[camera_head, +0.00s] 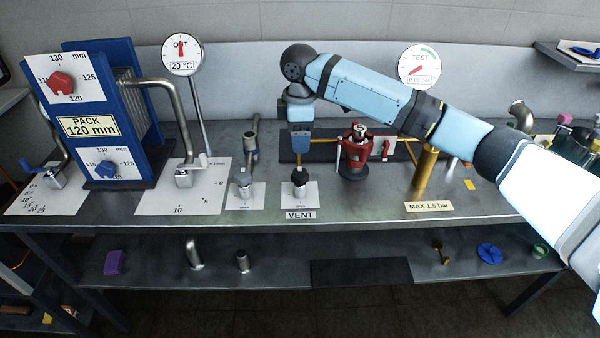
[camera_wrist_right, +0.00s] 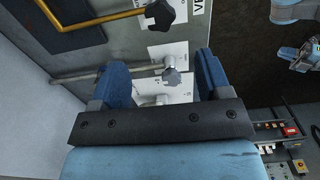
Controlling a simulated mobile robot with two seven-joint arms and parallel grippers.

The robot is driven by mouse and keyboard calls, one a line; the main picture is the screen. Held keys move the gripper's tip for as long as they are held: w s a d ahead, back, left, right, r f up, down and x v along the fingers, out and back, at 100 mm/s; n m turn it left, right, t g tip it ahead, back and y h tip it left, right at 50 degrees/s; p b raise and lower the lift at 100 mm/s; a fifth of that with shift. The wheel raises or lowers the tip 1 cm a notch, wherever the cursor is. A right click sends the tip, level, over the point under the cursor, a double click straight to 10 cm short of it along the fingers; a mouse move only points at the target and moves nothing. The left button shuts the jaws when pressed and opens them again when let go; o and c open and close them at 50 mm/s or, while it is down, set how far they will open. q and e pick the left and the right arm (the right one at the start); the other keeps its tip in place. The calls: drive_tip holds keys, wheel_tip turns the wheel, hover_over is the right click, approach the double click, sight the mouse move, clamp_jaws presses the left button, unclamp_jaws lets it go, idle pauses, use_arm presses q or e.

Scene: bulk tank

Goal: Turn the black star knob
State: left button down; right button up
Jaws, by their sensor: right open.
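The black star knob (camera_head: 299,174) sits on a silver valve on a white card behind the VENT label. It also shows in the right wrist view (camera_wrist_right: 158,14), at the top, just past my fingertips. My right gripper (camera_head: 301,148) hangs above and slightly behind it in the head view, pointing down. In the right wrist view its two blue fingers (camera_wrist_right: 163,68) stand wide apart with nothing held between them. The knob looks clear of both fingers. My left gripper does not show clearly in either view.
A grey knob (camera_head: 243,178) stands on its own card left of the VENT valve. A red device (camera_head: 355,155) and a yellow pipe (camera_head: 426,168) stand to the right. The blue plate pack (camera_head: 95,110) is at the left. The bench front by the VENT label (camera_head: 301,215) is clear.

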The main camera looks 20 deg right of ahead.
sight(300, 173)
wheel_tip(300, 173, down, 10)
drive_tip(key=shift+f, duration=0.1)
drive_tip(key=shift+f+b, duration=0.3)
drive_tip(key=shift+f, duration=0.3)
